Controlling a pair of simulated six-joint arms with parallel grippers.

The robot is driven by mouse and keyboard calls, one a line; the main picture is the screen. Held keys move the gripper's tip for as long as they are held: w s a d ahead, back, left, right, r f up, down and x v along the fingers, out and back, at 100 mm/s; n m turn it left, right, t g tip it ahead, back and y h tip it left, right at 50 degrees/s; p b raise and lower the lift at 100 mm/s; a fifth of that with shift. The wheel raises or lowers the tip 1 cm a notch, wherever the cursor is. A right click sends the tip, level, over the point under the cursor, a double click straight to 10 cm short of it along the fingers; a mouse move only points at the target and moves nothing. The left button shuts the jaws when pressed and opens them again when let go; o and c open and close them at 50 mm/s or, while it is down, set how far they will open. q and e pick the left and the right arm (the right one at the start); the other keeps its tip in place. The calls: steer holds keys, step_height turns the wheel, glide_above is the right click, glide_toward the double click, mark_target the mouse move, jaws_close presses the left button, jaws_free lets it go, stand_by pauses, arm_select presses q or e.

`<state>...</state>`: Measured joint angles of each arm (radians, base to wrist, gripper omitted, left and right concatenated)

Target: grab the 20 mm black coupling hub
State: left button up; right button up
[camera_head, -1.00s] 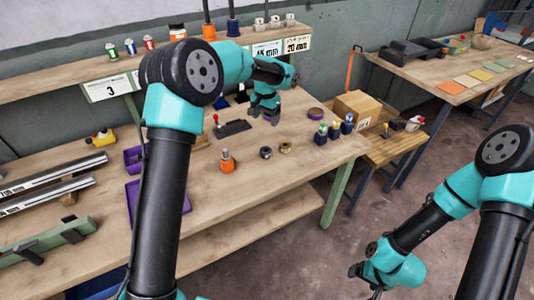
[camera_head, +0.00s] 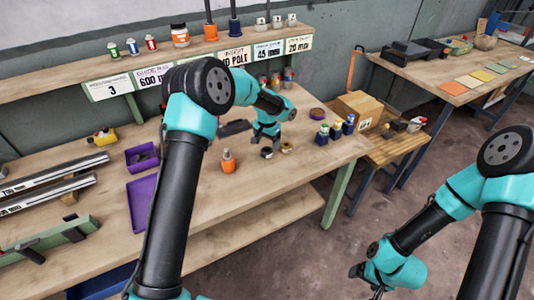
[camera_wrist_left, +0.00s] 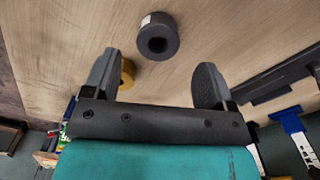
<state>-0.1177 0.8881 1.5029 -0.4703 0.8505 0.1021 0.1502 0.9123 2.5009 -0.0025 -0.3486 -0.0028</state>
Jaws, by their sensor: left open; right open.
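The black coupling hub (camera_wrist_left: 158,36), a short dark cylinder with a centre hole and a pale label on its side, is on the wooden bench. It also shows in the head view (camera_head: 267,153), just below my left gripper (camera_head: 266,140). In the left wrist view the open fingers of my left gripper (camera_wrist_left: 157,70) are empty. The hub lies just beyond their tips, roughly centred between them. A brass-coloured ring (camera_wrist_left: 128,72) is beside the left finger, partly hidden by it; it also shows in the head view (camera_head: 287,148). My right gripper (camera_head: 368,276) is open, off the bench.
A dark flat fixture (camera_head: 235,128) lies behind. Purple trays (camera_head: 141,205) are at left. The bench front is clear.

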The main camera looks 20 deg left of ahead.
mark_target(267, 151)
arm_select(q)
steer(key=shift+s+f, duration=0.2)
steer(key=shift+f, duration=2.4)
steer(key=shift+c, duration=0.2)
steer(key=c, duration=1.1)
